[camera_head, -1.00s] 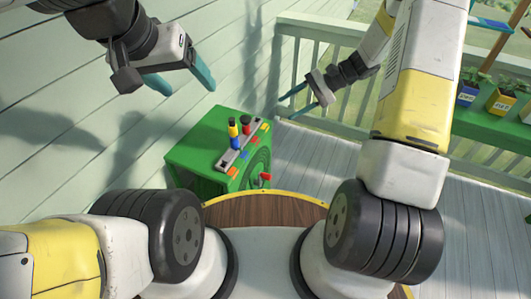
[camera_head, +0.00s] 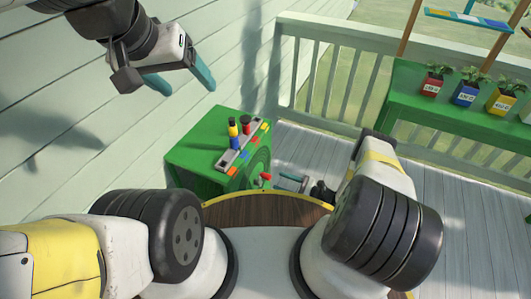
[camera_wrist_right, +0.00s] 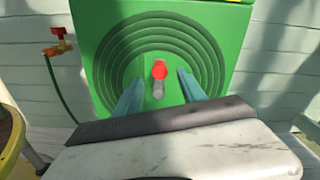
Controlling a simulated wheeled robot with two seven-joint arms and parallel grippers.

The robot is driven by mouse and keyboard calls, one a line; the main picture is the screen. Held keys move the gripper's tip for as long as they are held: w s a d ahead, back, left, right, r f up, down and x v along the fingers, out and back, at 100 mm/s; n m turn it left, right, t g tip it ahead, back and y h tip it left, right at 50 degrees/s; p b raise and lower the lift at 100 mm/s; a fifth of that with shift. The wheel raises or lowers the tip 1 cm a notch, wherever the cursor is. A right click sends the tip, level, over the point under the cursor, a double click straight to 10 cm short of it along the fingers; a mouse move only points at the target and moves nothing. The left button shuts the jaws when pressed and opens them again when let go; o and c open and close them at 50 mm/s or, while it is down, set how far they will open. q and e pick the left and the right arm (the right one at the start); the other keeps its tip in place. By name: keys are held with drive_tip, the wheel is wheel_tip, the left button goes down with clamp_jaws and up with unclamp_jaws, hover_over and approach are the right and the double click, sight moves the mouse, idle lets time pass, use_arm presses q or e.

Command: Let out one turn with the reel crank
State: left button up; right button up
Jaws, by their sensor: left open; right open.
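The reel is a green box (camera_head: 190,150) beside the wall, with concentric rings on one side. Its crank, a grey arm (camera_wrist_right: 158,90) with a red knob (camera_wrist_right: 159,70), sits at the middle of the rings with the knob up. The red knob also shows in the head view (camera_head: 265,176). My right gripper (camera_wrist_right: 160,77) is open, its teal fingers on either side of the knob and crank with gaps to both. In the head view it is low, right of the knob. My left gripper (camera_head: 184,85) is open and empty, high by the wall.
Several colored buttons and levers (camera_head: 234,135) stand on the box top. A red-handled tap with a green hose (camera_wrist_right: 60,44) is left of the reel in the right wrist view. A railing (camera_head: 330,75) and a green bench with potted plants (camera_head: 430,100) stand behind.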

sight(266, 176)
drive_tip(key=x, duration=0.7)
drive_tip(key=shift+w+a, duration=0.15)
drive_tip(key=shift+a, duration=0.2)
drive_tip(key=shift+c, duration=0.5)
clamp_jaws()
idle(0.5)
